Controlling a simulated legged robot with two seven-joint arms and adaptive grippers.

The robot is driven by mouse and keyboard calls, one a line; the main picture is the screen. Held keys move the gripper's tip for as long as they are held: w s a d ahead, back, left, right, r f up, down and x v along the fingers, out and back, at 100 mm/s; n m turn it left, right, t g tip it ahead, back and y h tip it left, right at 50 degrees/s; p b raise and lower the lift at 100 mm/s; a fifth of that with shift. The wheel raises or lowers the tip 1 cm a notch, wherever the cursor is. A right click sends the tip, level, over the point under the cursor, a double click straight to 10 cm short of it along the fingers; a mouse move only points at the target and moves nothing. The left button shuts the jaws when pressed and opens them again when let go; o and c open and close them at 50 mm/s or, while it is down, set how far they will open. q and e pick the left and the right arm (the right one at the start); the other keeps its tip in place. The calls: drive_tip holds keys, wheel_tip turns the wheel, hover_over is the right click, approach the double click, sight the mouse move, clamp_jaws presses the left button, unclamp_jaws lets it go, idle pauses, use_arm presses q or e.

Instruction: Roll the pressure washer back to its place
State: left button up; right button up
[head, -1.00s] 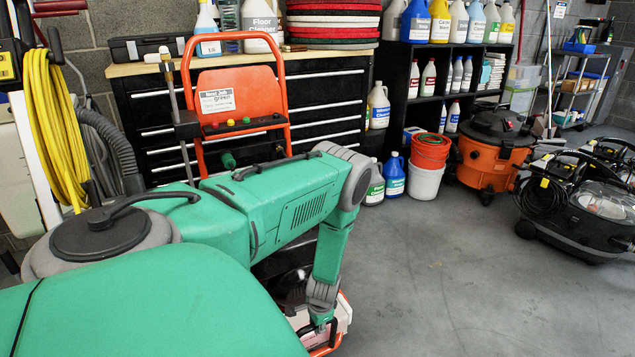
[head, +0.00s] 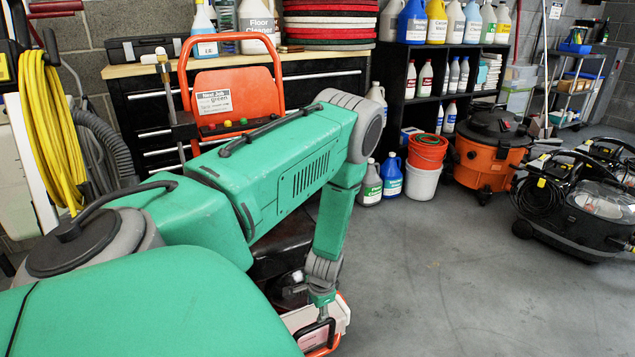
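The pressure washer stands in front of the black drawer cabinet. Its orange upright frame with a backrest panel (head: 241,82) and a label shows above my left arm. Its low front end, a pale housing with an orange tube, shows at the bottom centre of the head view. My green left arm crosses in front and hides most of the washer's middle. My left gripper (head: 326,322) points down just above or at the front end. Its fingers are too small to tell open from shut, or whether they touch. My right gripper is not in view.
The black drawer cabinet (head: 335,88) stands behind the washer. An orange vacuum (head: 490,155), red and white buckets (head: 424,168) and jugs (head: 392,178) stand right of it. A black machine (head: 590,210) is at far right. The grey floor (head: 440,285) between is clear.

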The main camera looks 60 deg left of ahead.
use_arm(q)
drive_tip(key=shift+d+r, duration=0.2)
drive_tip(key=shift+r, duration=1.05)
drive_tip(key=s+d+r+h, duration=0.15)
drive_tip(key=s+d, duration=0.45)
drive_tip(key=d, duration=0.7)
drive_tip(key=s+d+r+h, duration=0.1)
drive_tip(key=s+d+r, duration=0.2)
drive_tip(key=s+d, duration=0.7)
drive_tip(key=w+d+r+p, duration=0.3)
drive_tip(key=r+p, duration=0.9)
drive_tip(key=shift+d+t, duration=0.2)
drive_tip(key=shift+t, duration=0.1)
